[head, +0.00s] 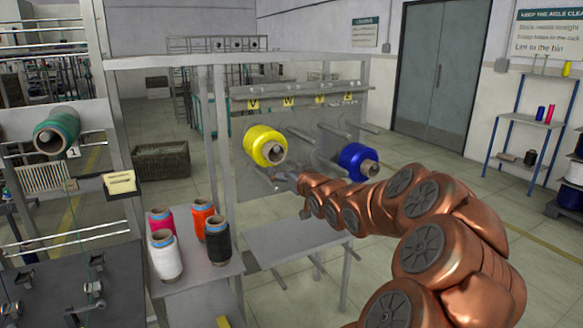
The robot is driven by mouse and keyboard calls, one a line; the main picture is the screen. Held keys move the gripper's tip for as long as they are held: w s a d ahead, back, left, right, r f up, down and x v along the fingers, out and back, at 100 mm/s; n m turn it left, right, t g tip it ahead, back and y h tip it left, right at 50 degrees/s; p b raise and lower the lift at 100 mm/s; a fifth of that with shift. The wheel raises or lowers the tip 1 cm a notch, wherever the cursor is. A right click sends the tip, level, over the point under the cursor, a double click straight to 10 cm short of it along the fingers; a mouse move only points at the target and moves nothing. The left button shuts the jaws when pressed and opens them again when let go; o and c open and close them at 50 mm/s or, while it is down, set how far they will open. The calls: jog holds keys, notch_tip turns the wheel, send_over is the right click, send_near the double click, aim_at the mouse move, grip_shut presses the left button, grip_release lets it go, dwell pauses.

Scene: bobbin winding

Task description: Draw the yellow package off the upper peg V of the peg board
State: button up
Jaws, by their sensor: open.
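The yellow package (259,137) sits on the upper peg under the label V (253,105) of the peg board (300,140). Its open tube end faces toward me and slightly right. My gripper (287,181) is open, just below and right of the yellow package, and looks apart from it. The fingers are small and partly hidden by my copper-coloured arm, which reaches in from the lower right. The lower pegs behind my gripper are hard to make out.
A blue package (352,157) hangs on a peg to the right, close above my arm. Bare pegs stick out between. A grey table (290,241) stands below. Pink, orange, white and black cones stand on a shelf (200,268) at left. A green package (60,125) is farther left.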

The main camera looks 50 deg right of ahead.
aim_at(277, 151)
jog(key=shift+t, duration=0.3)
jog(key=shift+s+d+r+p+x, duration=0.2)
jog(key=shift+p+x, duration=0.45)
jog(key=shift+x, duration=1)
jog(key=shift+w+d+r+p+x, duration=0.1)
jog(key=shift+d+p+x, duration=0.35)
jog(key=shift+x, duration=1.2)
jog(key=shift+s+d+r+p+x, duration=0.15)
jog(key=shift+p+x, duration=0.65)
jog(key=shift+x, duration=0.85)
jog(key=c, duration=1.7)
jog(key=shift+r+p, duration=0.3)
jog(key=shift+r, duration=0.2)
